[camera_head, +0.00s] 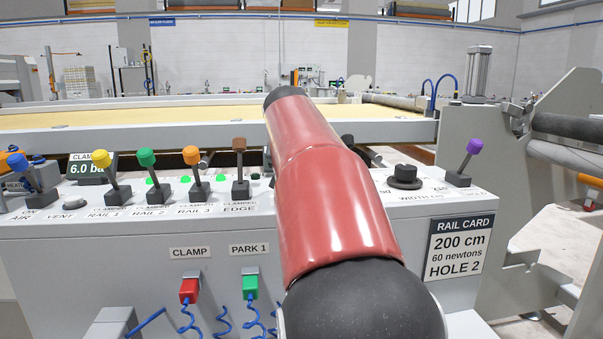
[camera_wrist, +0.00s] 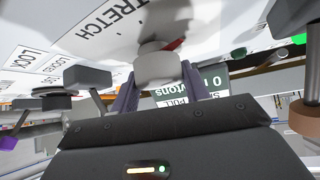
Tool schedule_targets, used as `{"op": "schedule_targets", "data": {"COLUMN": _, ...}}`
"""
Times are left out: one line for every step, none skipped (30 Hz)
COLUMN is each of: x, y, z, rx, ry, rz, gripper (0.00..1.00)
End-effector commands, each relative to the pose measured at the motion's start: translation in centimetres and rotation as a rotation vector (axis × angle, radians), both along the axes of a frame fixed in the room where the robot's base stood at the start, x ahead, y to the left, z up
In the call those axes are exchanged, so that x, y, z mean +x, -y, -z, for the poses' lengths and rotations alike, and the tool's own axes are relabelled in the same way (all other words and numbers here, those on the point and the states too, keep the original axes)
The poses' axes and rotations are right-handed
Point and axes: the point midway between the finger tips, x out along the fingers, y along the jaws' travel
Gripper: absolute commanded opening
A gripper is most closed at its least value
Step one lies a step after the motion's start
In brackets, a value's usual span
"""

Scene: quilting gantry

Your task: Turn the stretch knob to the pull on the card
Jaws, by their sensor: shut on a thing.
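The stretch knob (camera_wrist: 157,65) is a pale grey round knob in the wrist view, below the large STRETCH lettering (camera_wrist: 112,18). My gripper (camera_wrist: 157,78) has its two dark fingers on either side of it, shut on the knob. A bit of red shows beside the knob. The pull display (camera_wrist: 205,86) appears upside down behind the fingers and seems to read 0 newtons; part of it is covered. The rail card (camera_head: 459,248) in the head view reads 200 cm, 60 newtons, HOLE 2. My red arm hides the knob and gripper there.
The console top has colored levers, including yellow (camera_head: 101,159), green (camera_head: 146,158), orange (camera_head: 191,156), brown (camera_head: 239,145) and purple (camera_head: 474,147). A black width knob (camera_head: 404,176) stands right of my arm. Red (camera_head: 189,290) and green (camera_head: 250,286) plugs hang on the front.

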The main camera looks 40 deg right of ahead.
Motion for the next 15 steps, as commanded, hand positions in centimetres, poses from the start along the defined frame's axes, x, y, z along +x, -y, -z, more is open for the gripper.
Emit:
{"op": "schedule_targets", "data": {"x": 0.02, "y": -0.01, "z": -0.06, "rx": 0.0, "ry": 0.002, "rz": 0.0, "gripper": 0.23}}
{"op": "schedule_targets", "data": {"x": 0.02, "y": -0.01, "z": -0.06, "rx": 0.0, "ry": 0.002, "rz": 0.0, "gripper": 0.48}}
{"op": "schedule_targets", "data": {"x": 0.02, "y": 0.0, "z": -0.06, "rx": 0.0, "ry": 0.002, "rz": 0.0, "gripper": 0.54}}
{"op": "schedule_targets", "data": {"x": 0.02, "y": -0.01, "z": -0.05, "rx": 0.0, "ry": 0.002, "rz": 0.0, "gripper": 0.57}}
{"op": "schedule_targets", "data": {"x": 0.01, "y": 0.0, "z": -0.05, "rx": 0.0, "ry": 0.002, "rz": 0.0, "gripper": 0.61}}
{"op": "schedule_targets", "data": {"x": 0.01, "y": -0.01, "z": -0.04, "rx": 0.0, "ry": 0.002, "rz": 0.0, "gripper": 0.67}}
{"op": "schedule_targets", "data": {"x": 0.01, "y": 0.0, "z": -0.04, "rx": 0.0, "ry": 0.002, "rz": 0.0, "gripper": 0.67}}
{"op": "schedule_targets", "data": {"x": 0.01, "y": 0.0, "z": -0.04, "rx": 0.0, "ry": 0.002, "rz": 0.0, "gripper": 0.67}}
{"op": "schedule_targets", "data": {"x": 0.01, "y": 0.0, "z": -0.02, "rx": 0.0, "ry": 0.001, "rz": -0.001, "gripper": 0.67}}
{"op": "schedule_targets", "data": {"x": 0.01, "y": 0.0, "z": -0.02, "rx": 0.0, "ry": 0.001, "rz": -0.001, "gripper": 0.67}}
{"op": "schedule_targets", "data": {"x": 0.01, "y": 0.0, "z": -0.02, "rx": 0.0, "ry": 0.001, "rz": -0.001, "gripper": 0.67}}
{"op": "schedule_targets", "data": {"x": 0.01, "y": -0.01, "z": -0.01, "rx": 0.0, "ry": 0.001, "rz": -0.001, "gripper": 0.67}}
{"op": "schedule_targets", "data": {"x": 0.01, "y": -0.01, "z": -0.01, "rx": 0.0, "ry": 0.001, "rz": -0.001, "gripper": 0.67}}
{"op": "schedule_targets", "data": {"x": 0.0, "y": -0.02, "z": -0.03, "rx": 0.0, "ry": 0.001, "rz": -0.001, "gripper": 0.67}}
{"op": "schedule_targets", "data": {"x": -0.05, "y": -0.08, "z": -0.12, "rx": 0.0, "ry": 0.001, "rz": -0.001, "gripper": 0.67}}
